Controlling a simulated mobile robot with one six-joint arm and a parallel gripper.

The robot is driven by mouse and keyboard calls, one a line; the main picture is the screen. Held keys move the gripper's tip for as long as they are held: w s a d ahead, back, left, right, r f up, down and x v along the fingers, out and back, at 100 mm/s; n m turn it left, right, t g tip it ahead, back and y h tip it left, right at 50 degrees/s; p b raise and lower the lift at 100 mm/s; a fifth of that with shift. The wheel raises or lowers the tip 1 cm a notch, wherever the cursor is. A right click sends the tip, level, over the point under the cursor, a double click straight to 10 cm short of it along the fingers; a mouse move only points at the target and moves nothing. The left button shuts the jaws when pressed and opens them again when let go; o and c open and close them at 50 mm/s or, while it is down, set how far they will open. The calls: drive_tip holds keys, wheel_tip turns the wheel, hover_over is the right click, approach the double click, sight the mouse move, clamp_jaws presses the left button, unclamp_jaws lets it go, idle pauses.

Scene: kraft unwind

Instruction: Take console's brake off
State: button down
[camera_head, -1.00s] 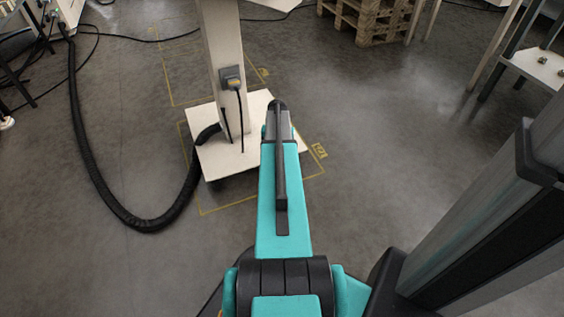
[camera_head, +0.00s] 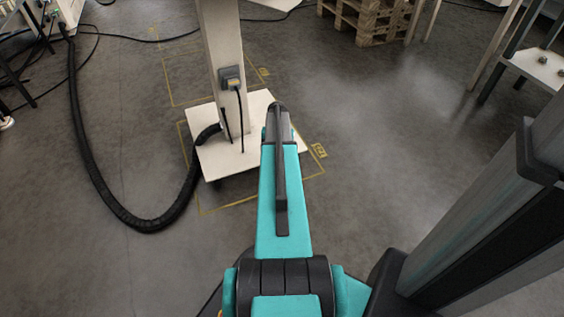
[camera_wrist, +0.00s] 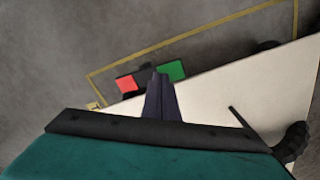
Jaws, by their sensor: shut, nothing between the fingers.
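The console shows in the head view as a pale column on a white base plate (camera_head: 213,160), with a dark hose and a cable running to it. The base plate also shows in the wrist view (camera_wrist: 255,87). Beyond its edge are a red pad (camera_wrist: 127,83) and a green pad (camera_wrist: 171,70), on a dark part. My gripper (camera_wrist: 162,76) is shut and empty. Its fingertips appear between the two pads in the wrist view, just left of the green one. I cannot tell whether they touch anything. In the head view my arm hides the gripper and the pads.
Yellow floor lines (camera_head: 215,208) frame the base. A black hose (camera_head: 142,227) loops over the floor at left. A wooden pallet (camera_head: 372,20) lies at the back, and a white-topped stand (camera_head: 540,65) is at right. The floor between is clear, with light haze.

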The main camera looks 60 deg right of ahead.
drive_tip(key=shift+f, duration=1.2)
idle(1.2)
drive_tip(key=shift+r, duration=0.1)
drive_tip(key=shift+r+p, duration=2.5)
drive_tip(key=shift+r, duration=1)
